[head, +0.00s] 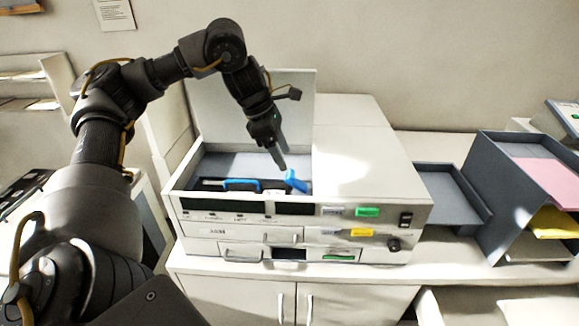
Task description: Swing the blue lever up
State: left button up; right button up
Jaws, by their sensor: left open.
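The blue lever (295,181) is a short blue piece standing tilted inside the open-lidded compartment of the white cabinet (375,157). A separate blue handle (241,183) lies flat to its left in the same compartment. My left gripper (281,164) points down from above, its fingertips just above and to the left of the blue lever. It is open, with nothing seen between its fingers. Whether a fingertip touches the lever cannot be told. My right gripper is not in view.
The raised lid (261,100) stands behind my left gripper. The cabinet front has drawers with handles (283,238), a black knob (393,245) and a black switch (405,220). A dark tray (448,192) and a paper sorter (492,185) stand to the right.

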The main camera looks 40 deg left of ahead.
aim_at(292, 173)
pick_arm(q)
jog(key=x, duration=0.2)
jog(key=shift+d+f, duration=0.2)
jog(key=shift+f, duration=0.1)
jog(key=shift+d+f, duration=0.25)
jog(key=shift+f, duration=0.3)
jog(key=shift+w+d+f, duration=0.1)
jog(key=shift+w+f, duration=0.15)
jog(key=shift+f, duration=0.25)
jog(key=c, duration=1)
jog(key=shift+r, duration=0.1)
